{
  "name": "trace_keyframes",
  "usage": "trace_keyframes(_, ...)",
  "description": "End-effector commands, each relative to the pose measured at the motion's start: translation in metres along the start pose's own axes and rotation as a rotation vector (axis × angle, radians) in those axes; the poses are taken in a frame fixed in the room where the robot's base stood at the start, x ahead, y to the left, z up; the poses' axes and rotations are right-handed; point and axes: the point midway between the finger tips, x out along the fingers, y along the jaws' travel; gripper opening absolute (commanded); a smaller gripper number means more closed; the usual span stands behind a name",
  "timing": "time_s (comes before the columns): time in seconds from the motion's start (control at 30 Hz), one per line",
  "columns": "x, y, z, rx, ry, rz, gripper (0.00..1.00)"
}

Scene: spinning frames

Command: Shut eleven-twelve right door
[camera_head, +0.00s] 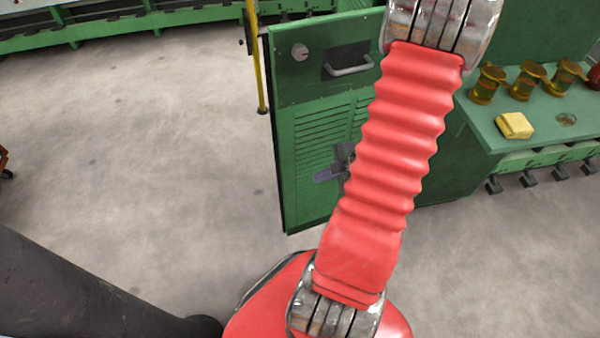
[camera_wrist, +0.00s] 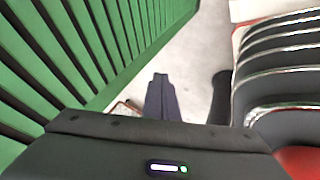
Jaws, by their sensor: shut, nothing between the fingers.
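A green louvred door (camera_head: 315,130) with a round knob and a metal handle (camera_head: 349,66) stands upright in the middle of the head view, its left edge out over bare floor. No number on it can be read, so I cannot tell which door it is. My red arm hides its right part. My gripper (camera_head: 327,174) shows partly behind the arm, in front of the lower louvres. In the wrist view my gripper (camera_wrist: 160,85) is shut and empty, with the green slats (camera_wrist: 75,50) close on its left. Contact with the door cannot be told.
A green bench (camera_head: 520,120) at right holds several amber jars and a yellow block (camera_head: 514,126). A yellow rod (camera_head: 259,70) stands by the door's left edge. Grey floor (camera_head: 130,140) at left is clear. A green machine row (camera_head: 100,25) lies at the back.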

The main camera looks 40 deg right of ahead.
Motion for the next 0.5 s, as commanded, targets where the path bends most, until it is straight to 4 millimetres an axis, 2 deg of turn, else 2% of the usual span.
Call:
trace_keyframes(0.3, 0.001, 0.000, 0.001, 0.001, -0.002, 0.000, 0.00)
trace_keyframes(0.5, 0.013, 0.000, 0.001, 0.002, -0.002, -0.001, 0.00)
